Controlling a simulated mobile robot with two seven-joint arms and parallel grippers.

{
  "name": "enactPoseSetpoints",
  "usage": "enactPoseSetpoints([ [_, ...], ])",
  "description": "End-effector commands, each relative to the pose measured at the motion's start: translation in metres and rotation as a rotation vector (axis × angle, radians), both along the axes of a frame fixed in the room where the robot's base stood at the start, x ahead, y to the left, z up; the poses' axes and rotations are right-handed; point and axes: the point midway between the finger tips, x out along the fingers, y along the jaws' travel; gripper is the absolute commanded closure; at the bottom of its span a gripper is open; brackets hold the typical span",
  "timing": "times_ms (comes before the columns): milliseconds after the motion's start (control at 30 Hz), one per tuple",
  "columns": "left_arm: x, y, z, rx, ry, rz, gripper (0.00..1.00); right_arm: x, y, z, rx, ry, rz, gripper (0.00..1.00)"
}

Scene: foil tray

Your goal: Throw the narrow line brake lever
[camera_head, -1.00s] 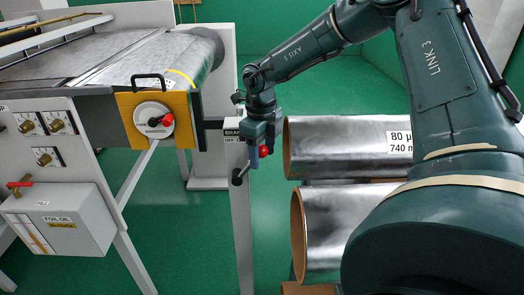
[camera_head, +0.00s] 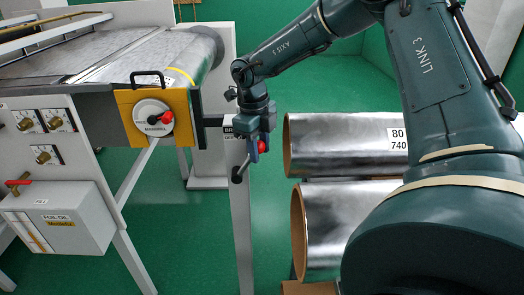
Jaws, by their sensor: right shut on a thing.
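The brake lever (camera_head: 241,171) sits on a narrow white post right of the foil machine. Its dark pivot is low on the post and its rod slants up and right to a red knob (camera_head: 262,147). A label starting "BR" (camera_head: 229,134) is on the post, partly covered by my right gripper. My right gripper (camera_head: 256,153) points down at the upper end of the lever, shut on it, with the red knob showing beside the fingers. The exact contact is partly hidden. My left gripper is not in view.
Large foil rolls (camera_head: 335,143) lie close on the right. A foil oil box (camera_head: 60,222) is at lower left. Green floor is clear between post and rolls.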

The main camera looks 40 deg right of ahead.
Motion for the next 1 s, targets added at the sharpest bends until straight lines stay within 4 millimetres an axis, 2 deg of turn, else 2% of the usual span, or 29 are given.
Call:
enactPoseSetpoints([
  [33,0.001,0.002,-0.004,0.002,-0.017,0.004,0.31,0.004,0.004,-0.002,-0.039,0.026,0.005,1.0],
  [233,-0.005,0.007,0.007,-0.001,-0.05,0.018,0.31,0.01,0.012,0.005,-0.115,0.096,0.005,1.0],
  [600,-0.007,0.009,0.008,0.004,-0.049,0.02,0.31,0.012,0.013,0.009,-0.135,0.11,-0.001,1.0],
  [633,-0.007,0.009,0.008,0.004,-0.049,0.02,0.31,0.012,0.013,0.009,-0.135,0.11,-0.001,0.67],
  [867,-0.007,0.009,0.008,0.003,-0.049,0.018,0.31,0.011,0.013,0.009,-0.135,0.11,0.0,0.48],
  [1000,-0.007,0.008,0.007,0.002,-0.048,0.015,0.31,0.011,0.013,0.009,-0.135,0.11,0.0,0.48],
])
